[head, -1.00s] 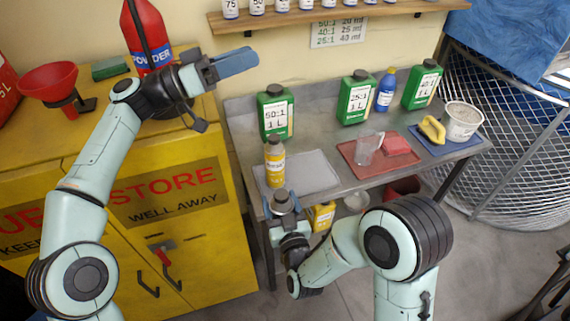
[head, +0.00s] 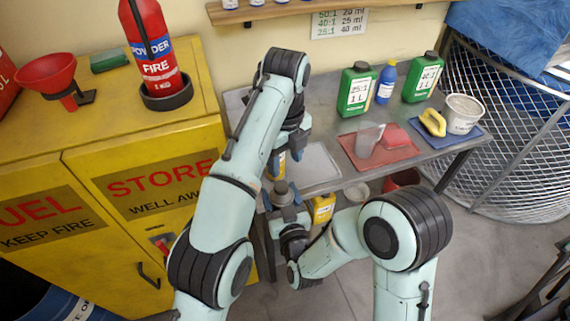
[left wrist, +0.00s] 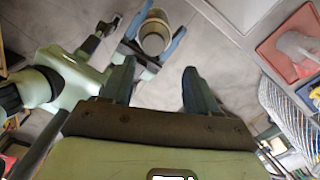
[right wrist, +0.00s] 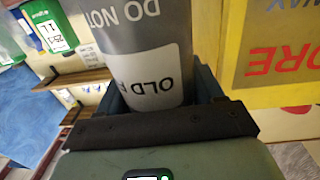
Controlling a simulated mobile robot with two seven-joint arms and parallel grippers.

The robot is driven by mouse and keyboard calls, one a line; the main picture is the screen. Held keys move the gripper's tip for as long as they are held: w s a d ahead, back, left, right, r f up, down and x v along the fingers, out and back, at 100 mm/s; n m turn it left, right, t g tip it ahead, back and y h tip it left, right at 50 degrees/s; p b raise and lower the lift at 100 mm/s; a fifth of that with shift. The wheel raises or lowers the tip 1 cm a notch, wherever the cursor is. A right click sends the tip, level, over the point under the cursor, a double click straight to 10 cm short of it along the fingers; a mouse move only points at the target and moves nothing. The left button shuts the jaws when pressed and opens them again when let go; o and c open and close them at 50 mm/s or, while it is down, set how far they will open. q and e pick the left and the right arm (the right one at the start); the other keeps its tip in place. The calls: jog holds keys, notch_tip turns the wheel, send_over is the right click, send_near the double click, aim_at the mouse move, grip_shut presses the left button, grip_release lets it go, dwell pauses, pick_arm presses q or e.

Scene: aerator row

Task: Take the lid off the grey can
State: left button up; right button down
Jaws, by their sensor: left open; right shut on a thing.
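The grey can (head: 283,198) is upright in front of the bench's left end. Its round top with the lid (left wrist: 153,40) shows in the left wrist view. My right gripper (head: 290,218) is shut around the can's body; the right wrist view shows the can's white label (right wrist: 150,75) close up between the fingers. My left gripper (left wrist: 158,82) is open and empty, pointing down. It is above and to one side of the can, apart from the lid. In the head view my left forearm hides part of the left hand.
A yellow bottle is mostly hidden behind my left arm. The yellow cabinet (head: 125,160) stands left. A yellow container (head: 323,208) is below the bench.

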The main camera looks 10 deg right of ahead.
aim_at(286, 183)
pick_arm(q)
jog(key=shift+f, duration=3.95)
jog(key=shift+r, duration=0.1)
jog(key=c, duration=1.1)
jog(key=shift+d, duration=0.1)
jog(key=shift+r, duration=0.1)
